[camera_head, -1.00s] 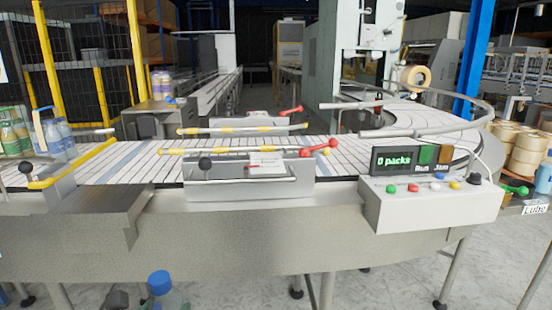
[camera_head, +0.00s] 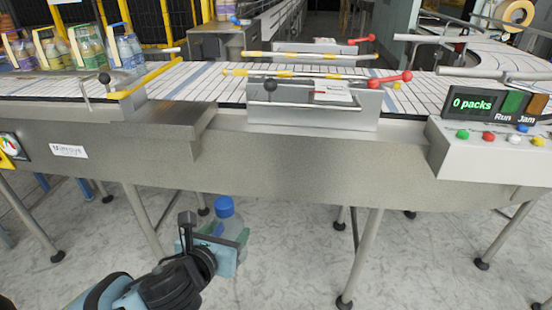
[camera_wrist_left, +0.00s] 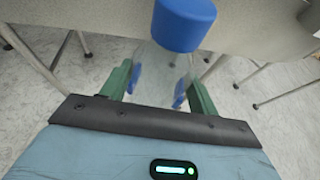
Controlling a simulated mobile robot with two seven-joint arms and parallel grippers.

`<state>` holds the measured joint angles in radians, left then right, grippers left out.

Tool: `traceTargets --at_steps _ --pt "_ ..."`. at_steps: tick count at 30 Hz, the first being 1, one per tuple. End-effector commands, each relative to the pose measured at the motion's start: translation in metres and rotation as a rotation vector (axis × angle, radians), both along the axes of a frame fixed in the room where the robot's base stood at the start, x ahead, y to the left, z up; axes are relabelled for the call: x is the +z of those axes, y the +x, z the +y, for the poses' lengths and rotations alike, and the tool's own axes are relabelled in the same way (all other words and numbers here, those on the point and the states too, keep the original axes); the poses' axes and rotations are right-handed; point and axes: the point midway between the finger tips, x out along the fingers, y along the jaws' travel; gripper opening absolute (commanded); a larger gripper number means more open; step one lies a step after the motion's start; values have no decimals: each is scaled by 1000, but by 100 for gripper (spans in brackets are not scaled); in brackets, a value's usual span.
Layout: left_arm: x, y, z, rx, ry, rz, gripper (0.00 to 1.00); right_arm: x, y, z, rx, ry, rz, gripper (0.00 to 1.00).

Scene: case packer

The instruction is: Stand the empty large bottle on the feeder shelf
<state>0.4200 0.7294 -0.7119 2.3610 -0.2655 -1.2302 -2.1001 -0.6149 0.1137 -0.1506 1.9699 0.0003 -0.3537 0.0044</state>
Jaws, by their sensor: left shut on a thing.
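The large bottle is clear with a blue cap (camera_head: 223,206). It stands nearly upright in the air in front of the conveyor's front panel, below the belt level. My left gripper (camera_head: 232,250) is shut on its body. In the left wrist view, the green fingers (camera_wrist_left: 160,90) flank the clear bottle (camera_wrist_left: 163,68), which looks empty; its lower part is hidden by the gripper. A flat metal shelf (camera_head: 165,113), which may be the feeder shelf, juts from the conveyor front, up and left of the bottle. Its top looks bare. My right gripper is not in view.
The slatted conveyor (camera_head: 205,82) runs behind the shelf. Packs of several bottles (camera_head: 90,52) stand at its left. A metal guide block (camera_head: 315,105) with red-ended levers and a control box (camera_head: 490,150) stand to the right. Conveyor legs (camera_head: 362,255) rise from the floor.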

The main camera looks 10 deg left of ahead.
Motion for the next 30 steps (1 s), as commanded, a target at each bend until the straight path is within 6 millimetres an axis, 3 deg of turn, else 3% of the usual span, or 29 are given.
traceTargets --at_steps 6,13,30 --pt "-36 -38 -1 1 -10 7 34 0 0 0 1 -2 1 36" --pt "-57 -67 4 12 8 6 34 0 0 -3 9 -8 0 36" --pt "-62 -75 6 16 19 3 34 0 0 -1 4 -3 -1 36"
